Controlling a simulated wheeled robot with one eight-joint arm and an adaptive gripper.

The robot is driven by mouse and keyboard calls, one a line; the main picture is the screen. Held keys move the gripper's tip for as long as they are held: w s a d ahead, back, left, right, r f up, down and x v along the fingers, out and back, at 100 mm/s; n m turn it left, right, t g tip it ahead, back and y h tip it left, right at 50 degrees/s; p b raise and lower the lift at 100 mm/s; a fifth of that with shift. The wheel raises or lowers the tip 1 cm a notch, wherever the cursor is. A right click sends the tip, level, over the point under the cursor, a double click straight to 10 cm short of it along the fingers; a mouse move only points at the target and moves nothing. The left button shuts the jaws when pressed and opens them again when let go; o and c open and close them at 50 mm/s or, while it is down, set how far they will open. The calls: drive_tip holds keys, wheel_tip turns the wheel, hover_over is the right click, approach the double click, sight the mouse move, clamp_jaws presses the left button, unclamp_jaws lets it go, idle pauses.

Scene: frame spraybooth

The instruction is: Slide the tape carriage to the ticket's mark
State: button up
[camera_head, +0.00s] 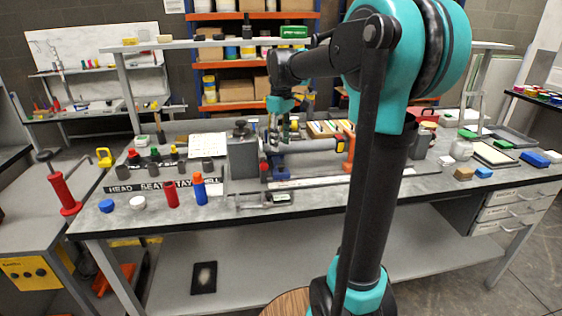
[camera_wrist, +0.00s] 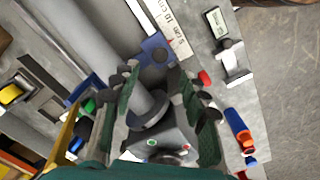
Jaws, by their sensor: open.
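My gripper (camera_head: 282,128) hangs over the middle of the bench. Its two fingers stand apart in the wrist view (camera_wrist: 157,78). A grey round post with a dark collar (camera_wrist: 148,105) shows between and beyond them; I cannot tell whether they touch it. A blue block (camera_wrist: 155,47), likely the tape carriage, lies beyond the fingertips beside a white scale (camera_wrist: 168,22) with printed figures and a red mark. A blue part also shows under my gripper in the head view (camera_head: 281,172). A small light plate (camera_wrist: 216,22), possibly the ticket, sits on a holder; its writing is unreadable.
Red (camera_head: 171,193) and blue (camera_head: 200,190) bottles stand near the front edge.

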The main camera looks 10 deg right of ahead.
sight(281, 165)
wheel_tip(281, 165, down, 8)
drive_tip(key=shift+r, duration=0.1)
idle(0.4)
clamp_jaws()
